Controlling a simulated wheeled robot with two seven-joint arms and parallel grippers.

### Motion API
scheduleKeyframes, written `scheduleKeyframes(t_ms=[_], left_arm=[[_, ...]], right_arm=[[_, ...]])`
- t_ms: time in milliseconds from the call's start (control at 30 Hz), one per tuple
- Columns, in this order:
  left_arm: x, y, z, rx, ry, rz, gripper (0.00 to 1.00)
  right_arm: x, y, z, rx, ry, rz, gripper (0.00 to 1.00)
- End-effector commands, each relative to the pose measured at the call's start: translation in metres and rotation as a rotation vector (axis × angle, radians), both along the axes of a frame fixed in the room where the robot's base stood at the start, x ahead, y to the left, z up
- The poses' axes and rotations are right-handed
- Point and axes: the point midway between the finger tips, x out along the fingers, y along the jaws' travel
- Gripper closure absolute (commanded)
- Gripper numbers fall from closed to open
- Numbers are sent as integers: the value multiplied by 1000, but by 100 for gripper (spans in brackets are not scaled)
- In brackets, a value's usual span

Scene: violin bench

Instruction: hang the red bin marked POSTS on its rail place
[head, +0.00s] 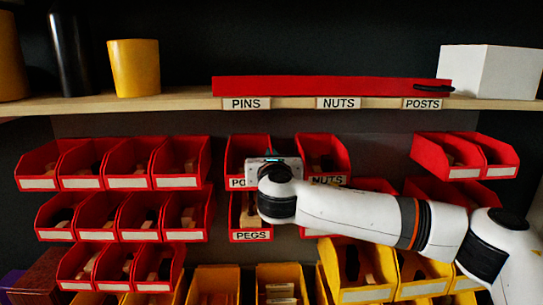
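The red POSTS bin (237,150) hangs in the top row of the middle panel, below the PINS shelf label (246,103). Only the letters "PO" of its front label show; my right gripper covers the rest. My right gripper (267,163) is at the front right of this bin, its arm reaching in from the right. Its fingers are hidden, so I cannot tell whether it grips the bin. The POSTS shelf label (422,103) is further right. The grey panel below and left of that label is bare. My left gripper is out of view.
The red NUTS bin (325,146) hangs right of the POSTS bin, close above my arm. A red PEGS bin (250,236) hangs below. Red bins fill the left, more hang at right, and yellow bins (365,294) stand below. The wooden shelf (190,102) runs overhead.

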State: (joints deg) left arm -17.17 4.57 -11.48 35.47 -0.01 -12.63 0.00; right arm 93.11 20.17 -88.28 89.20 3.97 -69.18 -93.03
Motion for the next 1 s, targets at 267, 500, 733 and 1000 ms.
scheduleKeyframes(t_ms=[267, 500, 733, 1000], left_arm=[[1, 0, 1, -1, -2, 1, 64], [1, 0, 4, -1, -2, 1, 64], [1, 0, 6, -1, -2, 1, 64], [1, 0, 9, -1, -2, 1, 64]], right_arm=[[0, 0, 1, 0, -1, 0, 100], [0, 0, 4, 0, -1, 0, 100], [0, 0, 7, 0, -1, 0, 100], [0, 0, 10, 0, -1, 0, 100]])
